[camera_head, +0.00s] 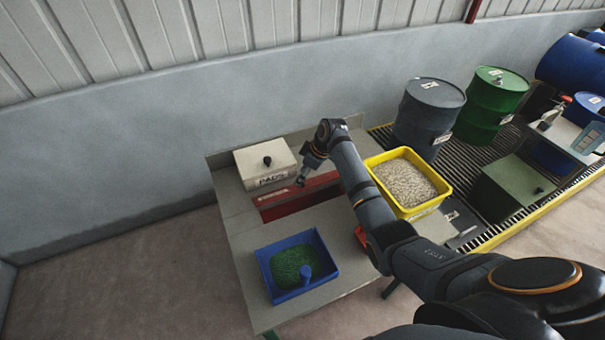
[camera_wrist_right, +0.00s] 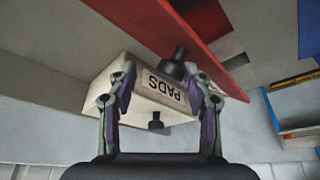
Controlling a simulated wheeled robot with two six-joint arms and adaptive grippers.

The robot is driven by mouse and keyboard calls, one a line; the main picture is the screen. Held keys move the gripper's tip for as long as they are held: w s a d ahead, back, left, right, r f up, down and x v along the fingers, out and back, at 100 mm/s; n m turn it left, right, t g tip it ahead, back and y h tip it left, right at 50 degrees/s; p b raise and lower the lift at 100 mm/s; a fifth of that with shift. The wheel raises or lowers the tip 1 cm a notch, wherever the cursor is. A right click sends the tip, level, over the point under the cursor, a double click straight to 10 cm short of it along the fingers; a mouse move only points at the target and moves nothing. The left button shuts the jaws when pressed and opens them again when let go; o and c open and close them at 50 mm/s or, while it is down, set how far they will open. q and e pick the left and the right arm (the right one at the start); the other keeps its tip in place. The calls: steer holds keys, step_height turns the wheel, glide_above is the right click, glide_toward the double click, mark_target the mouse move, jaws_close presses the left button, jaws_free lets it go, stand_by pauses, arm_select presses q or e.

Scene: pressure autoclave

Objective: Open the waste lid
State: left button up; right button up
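A red container with a flat red lid (camera_head: 322,187) sits on the table; no waste label is readable on it. In the right wrist view a red panel (camera_wrist_right: 160,22) crosses the top, with a darker red recess beside it. A black knob (camera_wrist_right: 176,63) stands at the panel's edge, between the fingers and closer to the right-hand one. My right gripper (camera_head: 302,180) is over the red container in the head view. Its fingers are apart in the wrist view (camera_wrist_right: 163,82), and I see no clear contact with the knob. My left gripper is not in view.
A white PADS box (camera_head: 255,167) with a black knob stands behind the red container. A yellow bin of granules (camera_head: 440,185) is to the right, a blue tray (camera_head: 325,255) in front. Drums and a grey-green box (camera_head: 505,190) stand on the grating at right.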

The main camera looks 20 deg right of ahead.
steer(key=shift+s+a+r, duration=0.15)
steer(key=shift+s+r, duration=0.05)
steer(key=v, duration=1.2)
steer(key=shift+f, duration=0.1)
